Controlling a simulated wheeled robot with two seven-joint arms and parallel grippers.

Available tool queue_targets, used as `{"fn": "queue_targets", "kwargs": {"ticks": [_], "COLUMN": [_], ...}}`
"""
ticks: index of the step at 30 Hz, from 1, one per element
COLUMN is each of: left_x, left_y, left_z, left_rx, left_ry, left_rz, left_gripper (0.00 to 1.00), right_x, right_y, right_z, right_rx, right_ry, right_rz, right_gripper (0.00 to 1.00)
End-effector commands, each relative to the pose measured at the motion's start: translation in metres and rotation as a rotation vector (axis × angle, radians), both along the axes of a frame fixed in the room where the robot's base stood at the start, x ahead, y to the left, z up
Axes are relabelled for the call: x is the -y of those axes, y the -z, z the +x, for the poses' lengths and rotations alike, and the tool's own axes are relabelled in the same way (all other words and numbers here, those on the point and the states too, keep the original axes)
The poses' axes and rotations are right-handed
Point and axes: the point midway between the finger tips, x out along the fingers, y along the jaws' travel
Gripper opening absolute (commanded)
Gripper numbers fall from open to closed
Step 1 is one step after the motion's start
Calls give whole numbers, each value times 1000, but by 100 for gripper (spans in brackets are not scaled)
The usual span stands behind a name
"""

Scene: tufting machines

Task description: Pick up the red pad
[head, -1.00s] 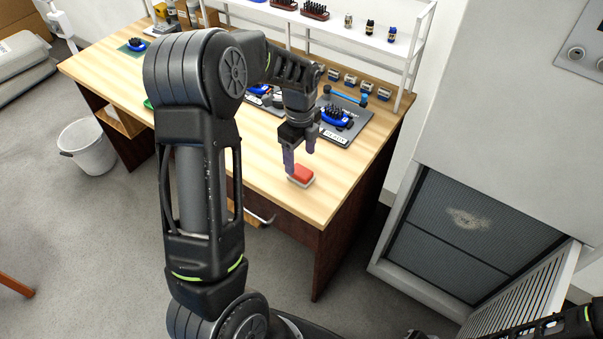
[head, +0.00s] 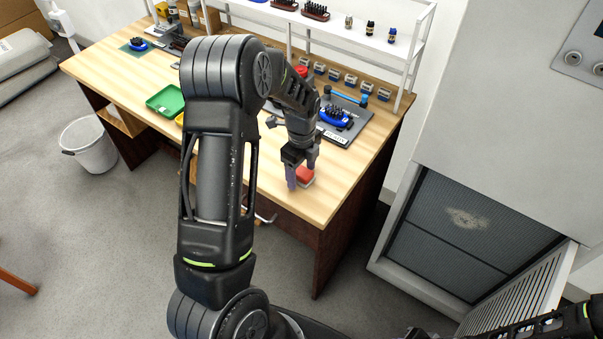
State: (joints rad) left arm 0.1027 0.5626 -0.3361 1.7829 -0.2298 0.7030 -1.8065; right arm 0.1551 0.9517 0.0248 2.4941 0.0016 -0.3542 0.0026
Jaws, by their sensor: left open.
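The red pad (head: 306,175) is a small red block with a pale base. It lies on the wooden table (head: 272,189) near its front right corner. My left gripper (head: 301,178) is open, with its fingers pointing down at the pad. One finger is at the pad's left front side and the other is at its far right side. The gripper partly hides the pad, and I cannot tell whether the fingers touch it. My right arm (head: 535,328) shows only in part at the lower right, and its gripper is out of view.
A dark mat with a blue tufting tool (head: 336,117) lies behind the gripper. A green tray (head: 166,102) sits further left. A white shelf (head: 345,33) runs along the back. A large grey cabinet (head: 500,130) stands to the right.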

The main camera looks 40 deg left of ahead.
Motion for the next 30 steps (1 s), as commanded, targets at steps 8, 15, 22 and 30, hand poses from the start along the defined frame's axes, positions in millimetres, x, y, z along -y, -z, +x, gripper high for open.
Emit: {"fn": "queue_targets", "kwargs": {"ticks": [8, 15, 22, 30], "left_x": [0, 0, 0, 0], "left_y": [0, -1, -1, -1], "left_z": [0, 0, 0, 0], "left_rx": [1, 1, 1, 1], "left_ry": [0, 0, 1, 1], "left_rz": [0, 0, 0, 0], "left_gripper": [69, 65, 46, 24], "right_x": [0, 0, 0, 0], "right_y": [0, 0, 0, 0], "right_z": [0, 0, 0, 0], "right_rx": [0, 0, 0, 0], "right_ry": [0, 0, 0, 0], "right_rz": [0, 0, 0, 0], "right_gripper": [19, 19, 19, 19]}}
